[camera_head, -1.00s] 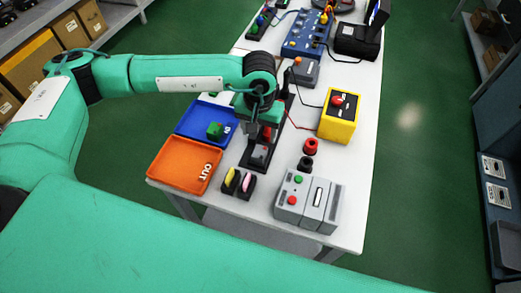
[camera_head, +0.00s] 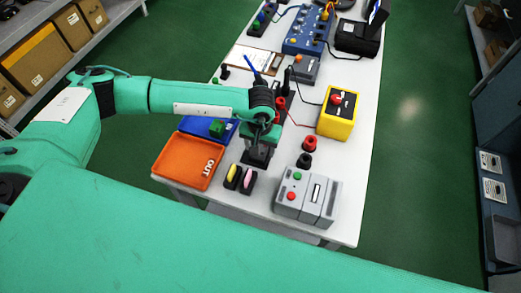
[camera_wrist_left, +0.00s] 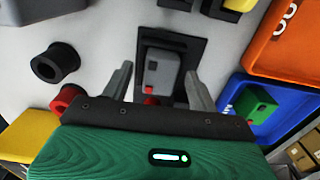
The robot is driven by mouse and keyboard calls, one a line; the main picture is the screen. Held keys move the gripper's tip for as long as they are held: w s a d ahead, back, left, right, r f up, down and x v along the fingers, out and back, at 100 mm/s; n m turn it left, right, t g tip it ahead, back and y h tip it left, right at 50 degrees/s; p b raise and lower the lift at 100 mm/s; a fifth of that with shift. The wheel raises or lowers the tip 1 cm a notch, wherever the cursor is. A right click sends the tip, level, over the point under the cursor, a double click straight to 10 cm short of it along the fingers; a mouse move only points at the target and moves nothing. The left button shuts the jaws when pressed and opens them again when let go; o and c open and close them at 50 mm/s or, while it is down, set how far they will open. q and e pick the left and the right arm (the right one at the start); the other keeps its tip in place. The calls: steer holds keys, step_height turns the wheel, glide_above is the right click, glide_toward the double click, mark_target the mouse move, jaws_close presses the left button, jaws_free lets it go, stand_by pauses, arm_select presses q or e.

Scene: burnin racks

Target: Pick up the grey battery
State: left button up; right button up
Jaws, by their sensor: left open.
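The grey battery (camera_wrist_left: 162,72) shows in the left wrist view, with a red part at its near end. It sits in a black holder (camera_wrist_left: 191,45) on the white table. My left gripper (camera_wrist_left: 158,69) is open, with one finger on each side of the battery in the picture and a visible gap on both sides. In the head view my left gripper (camera_head: 260,146) is over the black holder (camera_head: 257,160) and hides the battery. The right gripper does not show.
An empty orange OUT tray (camera_head: 170,174) and a blue tray (camera_head: 191,125) with a green block (camera_head: 217,128) lie left of the holder. A grey box with buttons (camera_head: 308,198), black and red rings (camera_head: 309,144) and a yellow box (camera_head: 327,126) stand right.

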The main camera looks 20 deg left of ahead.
arm_select(q)
steer(key=c, duration=1.2)
steer(key=shift+o, duration=0.2)
steer(key=shift+r, duration=0.1)
